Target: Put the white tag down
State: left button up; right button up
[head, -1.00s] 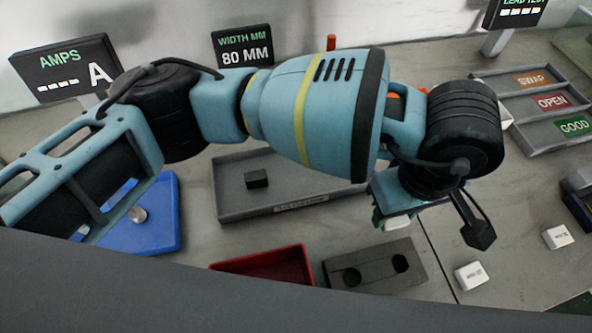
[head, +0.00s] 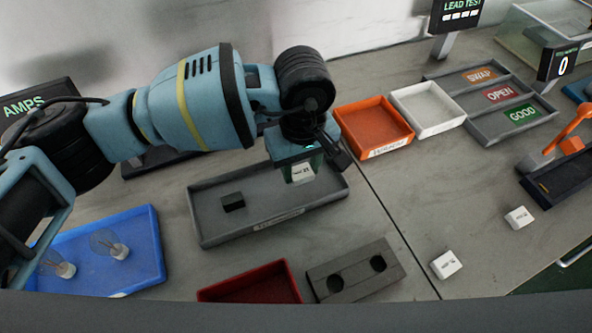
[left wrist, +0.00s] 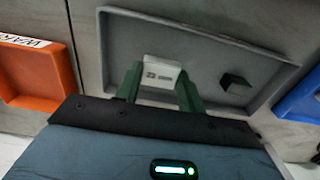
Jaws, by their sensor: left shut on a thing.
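The white tag (head: 302,173) is held between the fingers of my left gripper (head: 300,168), over the right end of the grey tray (head: 222,234) in the head view. In the left wrist view the white tag (left wrist: 162,73) shows dark print and sits between the two green fingertips of my left gripper (left wrist: 160,85). The tray's floor (left wrist: 205,50) lies beyond it. I cannot tell whether the tag touches the tray. My right gripper is not in view.
A small black block (head: 233,203) lies in the grey tray. Around it are a blue tray (head: 140,270) with bulbs, a red bin (head: 250,285), a dark two-hole block (head: 355,270), an orange tray (head: 373,125) and a white tray (head: 427,108). Two other white tags (head: 446,265) lie at right.

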aim_at(296, 168)
pick_arm(q)
jog(key=shift+w+a, duration=0.15)
jog(key=shift+w+a+f, duration=0.15)
jog(key=shift+f, duration=0.8)
jog(key=shift+w+a+f, duration=0.15)
jog(key=shift+f, duration=0.75)
jog(key=shift+f, duration=0.1)
jog(key=o, duration=0.9)
jog(key=shift+o, duration=0.2)
notch_tip(296, 168, up, 12)
jog(key=shift+r, duration=0.15)
jog(key=shift+s, duration=0.1)
